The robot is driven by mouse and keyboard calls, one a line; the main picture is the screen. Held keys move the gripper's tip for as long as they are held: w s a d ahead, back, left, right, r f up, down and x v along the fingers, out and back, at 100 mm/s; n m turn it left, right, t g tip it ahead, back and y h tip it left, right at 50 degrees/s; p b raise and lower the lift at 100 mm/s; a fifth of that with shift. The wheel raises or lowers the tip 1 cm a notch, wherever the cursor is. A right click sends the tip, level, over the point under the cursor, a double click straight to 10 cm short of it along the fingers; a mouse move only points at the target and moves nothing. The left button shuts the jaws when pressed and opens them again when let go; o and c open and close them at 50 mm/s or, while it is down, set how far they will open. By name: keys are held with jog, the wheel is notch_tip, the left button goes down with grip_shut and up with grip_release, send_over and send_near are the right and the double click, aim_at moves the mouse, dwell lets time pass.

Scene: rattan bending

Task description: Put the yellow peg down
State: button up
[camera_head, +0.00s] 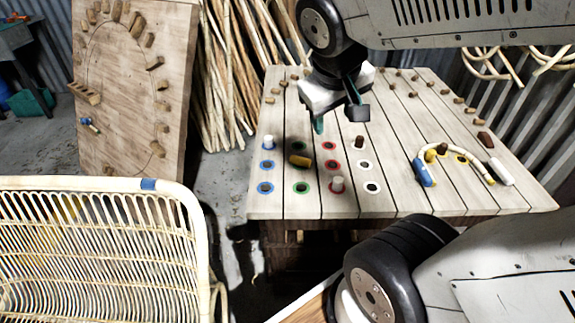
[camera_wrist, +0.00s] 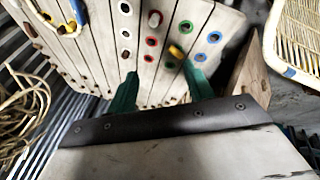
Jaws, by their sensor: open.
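The yellow peg (camera_head: 301,161) lies tilted or on its side on the slatted table, at the middle row of the green-ringed column. It also shows in the wrist view (camera_wrist: 177,52), beyond the fingers. My gripper (camera_head: 336,106) is open and empty, above the table and behind the peg, apart from it. Its two green fingers stand wide apart in the wrist view (camera_wrist: 162,86). The green-ringed hole (camera_head: 302,187) in the front row is bare. I cannot tell whether the peg's end sits in a hole.
A white peg (camera_head: 268,142) stands at a blue ring and another (camera_head: 338,184) at a red ring. A brown peg (camera_head: 359,142) stands at the back. A bent rattan piece (camera_head: 461,149) lies at the right. A rattan chair back (camera_head: 95,240) is at the front left.

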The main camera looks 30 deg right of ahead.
jog(key=w+d+t+h, duration=0.2)
jog(key=w+d+h, duration=0.1)
jog(key=w+d, duration=0.6)
jog(key=n+g+y, duration=0.1)
jog(key=n+y, duration=0.7)
jog(key=y, duration=0.1)
send_over(310, 161)
jog(key=s+d, duration=0.1)
jog(key=s, duration=0.1)
notch_tip(310, 161, down, 21)
jog(key=x, duration=0.5)
jog(key=s+x, duration=0.1)
jog(key=x, duration=0.2)
jog(key=shift+d+f, duration=0.25)
jog(key=shift+d, duration=0.1)
jog(key=shift+c, duration=0.3)
grip_shut()
